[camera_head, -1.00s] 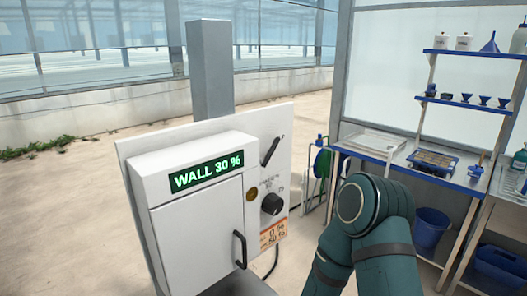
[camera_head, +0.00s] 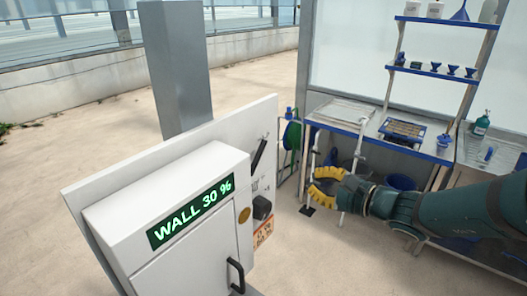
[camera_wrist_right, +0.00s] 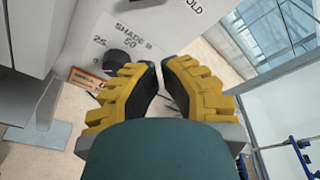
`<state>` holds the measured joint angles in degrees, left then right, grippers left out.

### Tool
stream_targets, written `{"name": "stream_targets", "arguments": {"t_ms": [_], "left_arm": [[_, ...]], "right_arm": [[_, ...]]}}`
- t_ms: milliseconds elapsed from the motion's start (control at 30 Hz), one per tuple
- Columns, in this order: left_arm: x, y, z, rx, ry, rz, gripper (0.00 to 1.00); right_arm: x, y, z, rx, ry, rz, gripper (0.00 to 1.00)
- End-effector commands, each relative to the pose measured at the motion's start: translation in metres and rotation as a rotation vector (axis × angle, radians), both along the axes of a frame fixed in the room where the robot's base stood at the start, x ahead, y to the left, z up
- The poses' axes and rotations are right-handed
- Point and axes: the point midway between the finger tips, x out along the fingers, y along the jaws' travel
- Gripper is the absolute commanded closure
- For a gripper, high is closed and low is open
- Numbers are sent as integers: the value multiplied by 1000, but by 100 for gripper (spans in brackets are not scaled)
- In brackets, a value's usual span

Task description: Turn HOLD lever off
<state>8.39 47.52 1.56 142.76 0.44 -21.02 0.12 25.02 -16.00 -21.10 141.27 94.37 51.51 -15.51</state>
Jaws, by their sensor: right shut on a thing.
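The HOLD lever (camera_head: 259,152) is a black bar, tilted, on the white panel (camera_head: 210,135) behind the control box. In the right wrist view only the end of the HOLD label (camera_wrist_right: 193,6) shows at the top, and I do not see the lever there. My right gripper (camera_head: 314,188) has yellow ribbed fingers and is right of the panel, apart from the lever in the head view. In the right wrist view my right gripper (camera_wrist_right: 162,68) has its fingertips close together. What is between them cannot be made out. My left gripper is not in view.
A black shade knob (camera_head: 262,207) sits below the lever; it also shows in the right wrist view (camera_wrist_right: 116,61). The control box (camera_head: 185,225) reads WALL 30 % and has a door handle (camera_head: 236,275). A grey post (camera_head: 175,75) stands behind. A bench (camera_head: 372,128) is at the right.

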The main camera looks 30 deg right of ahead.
Motion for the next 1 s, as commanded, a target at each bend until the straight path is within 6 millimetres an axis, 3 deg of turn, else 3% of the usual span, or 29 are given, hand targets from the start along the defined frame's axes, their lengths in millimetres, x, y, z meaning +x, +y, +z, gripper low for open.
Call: {"name": "stream_targets", "arguments": {"t_ms": [167,700,1000], "left_arm": [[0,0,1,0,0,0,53],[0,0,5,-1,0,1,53],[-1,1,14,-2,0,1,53]], "right_arm": [[3,-5,11,13,-40,-24,100],[96,20,-3,13,-33,-20,100],[116,44,11,12,-35,-21,100]]}}
